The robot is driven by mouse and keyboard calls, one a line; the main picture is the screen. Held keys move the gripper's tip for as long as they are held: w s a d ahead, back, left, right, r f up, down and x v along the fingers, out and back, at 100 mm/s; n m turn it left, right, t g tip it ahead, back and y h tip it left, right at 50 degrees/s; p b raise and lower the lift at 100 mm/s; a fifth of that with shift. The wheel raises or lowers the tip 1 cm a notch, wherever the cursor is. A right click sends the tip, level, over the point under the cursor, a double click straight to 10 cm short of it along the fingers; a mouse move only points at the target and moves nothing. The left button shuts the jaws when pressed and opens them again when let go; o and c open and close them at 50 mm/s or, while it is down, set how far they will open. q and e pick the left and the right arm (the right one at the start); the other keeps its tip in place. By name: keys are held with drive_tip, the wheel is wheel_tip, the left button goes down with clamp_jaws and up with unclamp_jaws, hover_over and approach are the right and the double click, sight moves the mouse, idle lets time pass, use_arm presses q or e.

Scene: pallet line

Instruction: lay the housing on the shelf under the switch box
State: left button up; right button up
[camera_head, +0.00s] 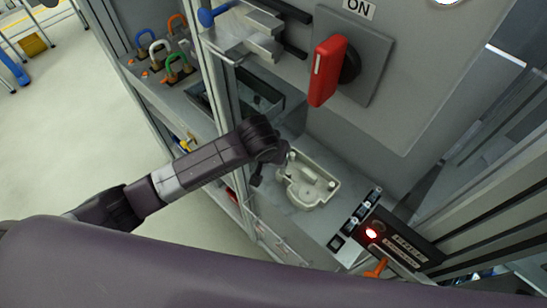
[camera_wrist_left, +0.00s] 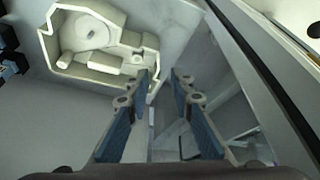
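The housing (camera_head: 318,190) is a pale cream open casting with raised inner walls. It lies flat on the grey shelf (camera_head: 308,228) below the switch box (camera_head: 415,100), which carries a red handle and an ON label. My left gripper (camera_head: 270,167) is just left of the housing. In the left wrist view the housing (camera_wrist_left: 84,60) is at upper left, and the left gripper (camera_wrist_left: 159,76) has its blue-padded fingers apart with nothing between them. One fingertip overlaps the housing's edge in the picture; I cannot tell whether they touch. My right gripper is out of view.
A row of black-and-white blocks (camera_head: 357,216) and a panel with a lit red lamp (camera_head: 400,243) stand right of the housing. A dark open tray (camera_head: 258,97) is behind my arm. Coloured padlocks (camera_head: 172,62) are at upper left. A frame post (camera_head: 222,80) stands nearby.

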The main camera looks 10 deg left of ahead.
use_arm(q)
drive_tip(key=shift+v, duration=1.85)
